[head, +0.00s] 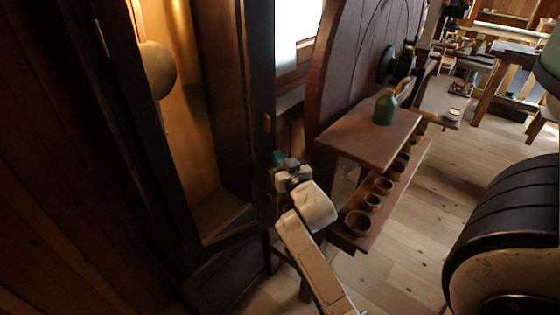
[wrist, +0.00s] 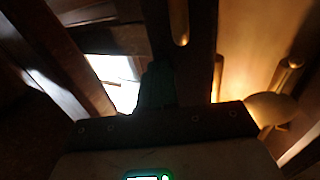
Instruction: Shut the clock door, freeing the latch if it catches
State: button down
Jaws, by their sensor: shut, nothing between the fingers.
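The tall dark clock case (head: 262,70) stands at the left of the head view, its front open on a lit golden interior with a round pendulum bob (head: 158,68). The bob also shows in the wrist view (wrist: 270,108). A dark upright with a small brass fitting, seemingly the clock door (head: 108,80), stands at the opening's left; how far it stands open is unclear. A small wooden latch (head: 267,123) sits on the right post and seems to show in the wrist view (wrist: 179,20). My gripper (head: 279,158) is shut and empty, below and right of the latch; contact is unclear.
A bench (head: 345,128) with a green can (head: 385,106) stands right of my gripper, with several small bowls (head: 372,202) on a lower shelf. A black rounded seat-like object (head: 515,225) is at the right. Wooden floor (head: 415,240) is clear between them.

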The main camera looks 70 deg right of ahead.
jog(key=w+a+b+x, duration=0.1)
jog(key=w+x, duration=0.1)
jog(key=x, duration=0.9)
jog(key=shift+a+r, duration=0.2)
jog(key=shift+w, duration=0.15)
jog(key=shift+f, duration=0.1)
